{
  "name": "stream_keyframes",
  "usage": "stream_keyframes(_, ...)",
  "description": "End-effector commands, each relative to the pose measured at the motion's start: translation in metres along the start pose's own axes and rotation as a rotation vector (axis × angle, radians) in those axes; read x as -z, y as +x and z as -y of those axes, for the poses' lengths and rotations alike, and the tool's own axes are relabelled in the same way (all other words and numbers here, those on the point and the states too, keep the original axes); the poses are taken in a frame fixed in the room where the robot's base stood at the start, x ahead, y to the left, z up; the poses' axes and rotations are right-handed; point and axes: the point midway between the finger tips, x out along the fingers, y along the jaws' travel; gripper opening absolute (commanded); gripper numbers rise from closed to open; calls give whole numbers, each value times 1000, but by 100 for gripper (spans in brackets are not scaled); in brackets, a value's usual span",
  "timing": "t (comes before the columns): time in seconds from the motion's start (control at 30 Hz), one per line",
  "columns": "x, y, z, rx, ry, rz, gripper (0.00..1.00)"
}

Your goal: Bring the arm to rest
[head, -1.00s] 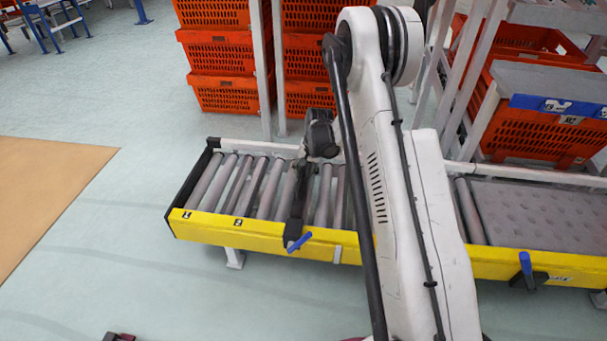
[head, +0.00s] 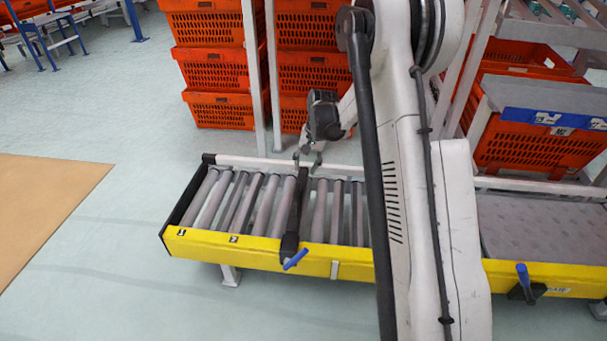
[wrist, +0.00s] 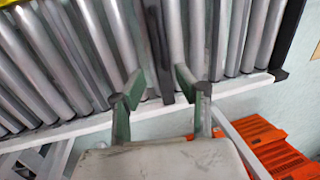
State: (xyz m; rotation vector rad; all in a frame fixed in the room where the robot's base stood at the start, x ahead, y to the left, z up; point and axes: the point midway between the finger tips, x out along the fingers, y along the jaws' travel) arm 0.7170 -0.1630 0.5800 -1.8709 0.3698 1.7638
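My gripper (head: 308,158) hangs near the back rail of the roller conveyor (head: 270,255) in the head view, pointing down, at the end of my white arm. In the wrist view my gripper (wrist: 160,88) has its two greenish fingers spread apart with nothing held between them. Beyond the fingers lie the grey rollers (wrist: 85,50) and a dark crossbar (wrist: 156,45), which lines up with the gap between the fingers. The fingers seem apart from the rollers, but their exact height cannot be told. My arm covers part of the conveyor in the head view.
Orange totes (head: 218,70) are stacked behind the conveyor, beside white uprights (head: 253,80). Another orange tote (head: 525,145) stands at the right. Blue handles (head: 296,259) stick out from the conveyor's yellow front edge. The visible rollers are empty, and the floor at left is open.

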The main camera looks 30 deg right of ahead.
Motion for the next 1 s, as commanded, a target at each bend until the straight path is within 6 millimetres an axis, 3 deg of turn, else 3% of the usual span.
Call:
stream_keyframes(0.67,-2,-8,1,0,-3,-3,32)
stream_keyframes(0.77,-8,-21,6,0,-16,-15,32)
stream_keyframes(1.0,-43,-80,25,-2,-83,-74,32)
